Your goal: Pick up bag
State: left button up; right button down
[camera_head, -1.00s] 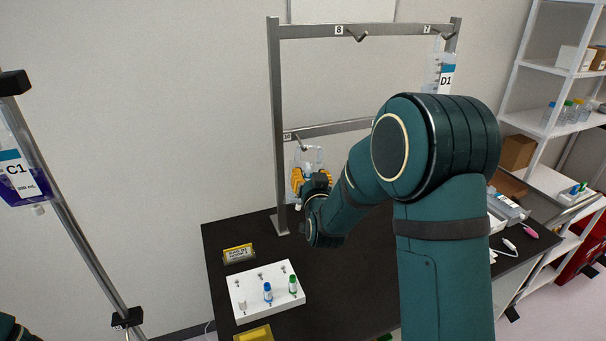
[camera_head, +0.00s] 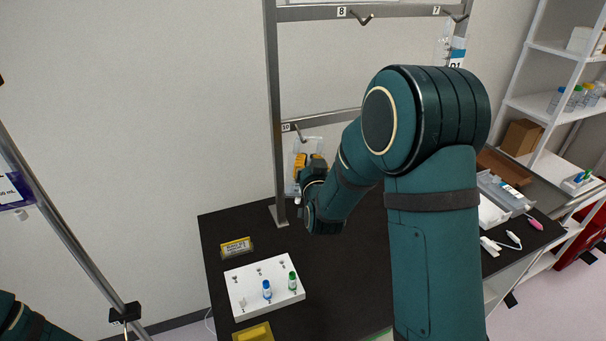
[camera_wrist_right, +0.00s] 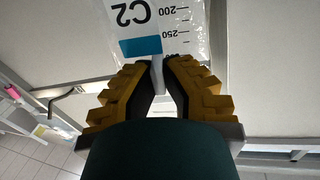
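The clear bag (camera_head: 313,145) hangs by the number 10 hook (camera_head: 299,133) on the metal rack, partly hidden behind my right gripper. In the right wrist view the bag (camera_wrist_right: 185,40) shows a C2 label, a blue patch and volume marks, upside down. My right gripper (camera_head: 309,163) has yellow fingers. In the wrist view its fingers (camera_wrist_right: 161,75) are closed in on a narrow whitish part of the bag, with only a thin strip between them. My left gripper is out of view; part of my left arm shows at the lower left.
A black table (camera_head: 225,225) holds a white tube rack (camera_head: 245,300), a yellow-labelled box (camera_head: 236,246) and a clear container (camera_head: 503,193). Another bag (camera_head: 444,45) hangs at the rack's right. A pole with a bag (camera_head: 12,190) stands left; shelves (camera_head: 560,130) stand right.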

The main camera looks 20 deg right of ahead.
dwell(0.5)
jog(key=shift+s+a+r, duration=0.15)
jog(key=shift+s+r, duration=0.1)
jog(key=shift+r, duration=0.1)
jog(key=s+a+r+b, duration=0.2)
jog(key=s+r, duration=0.1)
jog(key=s, duration=0.3)
jog(key=s+a+r+b, duration=0.1)
jog(key=s+r+b, duration=0.2)
jog(key=s, duration=0.4)
jog(key=shift+a+r, duration=0.35)
jog(key=shift+r, duration=0.25)
jog(key=c, duration=1.7)
grip_release()
jog(key=shift+d, duration=0.1)
grip_shut()
